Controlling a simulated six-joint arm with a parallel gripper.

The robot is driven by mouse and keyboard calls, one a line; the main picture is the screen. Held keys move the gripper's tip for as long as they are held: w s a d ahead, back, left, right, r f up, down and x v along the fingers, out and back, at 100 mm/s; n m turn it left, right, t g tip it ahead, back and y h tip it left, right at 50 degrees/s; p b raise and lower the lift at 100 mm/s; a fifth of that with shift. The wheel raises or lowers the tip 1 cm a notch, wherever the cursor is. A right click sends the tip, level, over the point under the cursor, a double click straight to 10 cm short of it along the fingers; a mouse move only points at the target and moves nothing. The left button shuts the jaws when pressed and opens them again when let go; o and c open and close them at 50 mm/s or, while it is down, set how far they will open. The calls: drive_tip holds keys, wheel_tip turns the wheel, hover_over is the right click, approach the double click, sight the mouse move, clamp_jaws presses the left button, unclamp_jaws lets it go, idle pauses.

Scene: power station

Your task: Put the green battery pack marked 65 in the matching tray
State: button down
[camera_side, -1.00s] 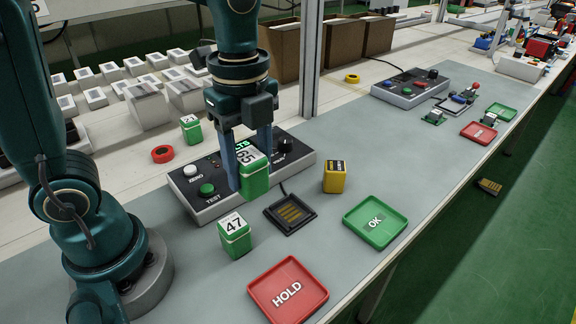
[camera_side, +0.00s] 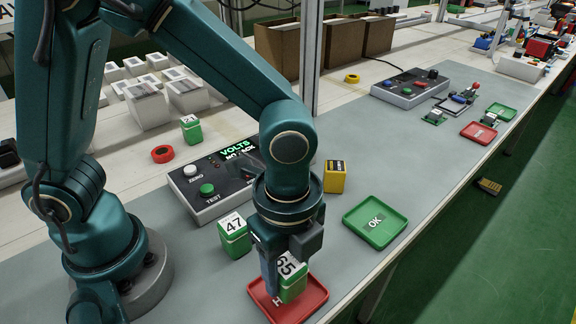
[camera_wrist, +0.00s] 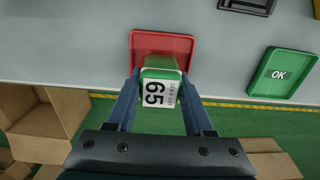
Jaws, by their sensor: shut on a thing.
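The green battery pack marked 65 (camera_side: 293,288) is held between the fingers of my gripper (camera_side: 284,280). In the wrist view the pack (camera_wrist: 161,73) has its white label towards the camera, between the two blue fingers (camera_wrist: 158,100). The red HOLD tray (camera_side: 314,301) lies under and around the pack in the side view, its lettering mostly covered. The red tray (camera_wrist: 162,42) also shows behind the pack in the wrist view. I cannot tell whether the pack touches the tray floor. The green OK tray (camera_side: 375,221) is empty; it also shows in the wrist view (camera_wrist: 282,75).
A green pack marked 47 (camera_side: 235,238) stands close left of my gripper. A yellow pack (camera_side: 335,177) and the tester (camera_side: 205,192), its display reading VOLTS above a smaller line, stand behind. Another green pack (camera_side: 191,131) is farther back. The bench's front edge is near the red tray.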

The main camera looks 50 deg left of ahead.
drive_tip(key=shift+f, duration=0.8)
drive_tip(key=shift+f, duration=0.15)
drive_tip(key=shift+c, duration=1.4)
unclamp_jaws()
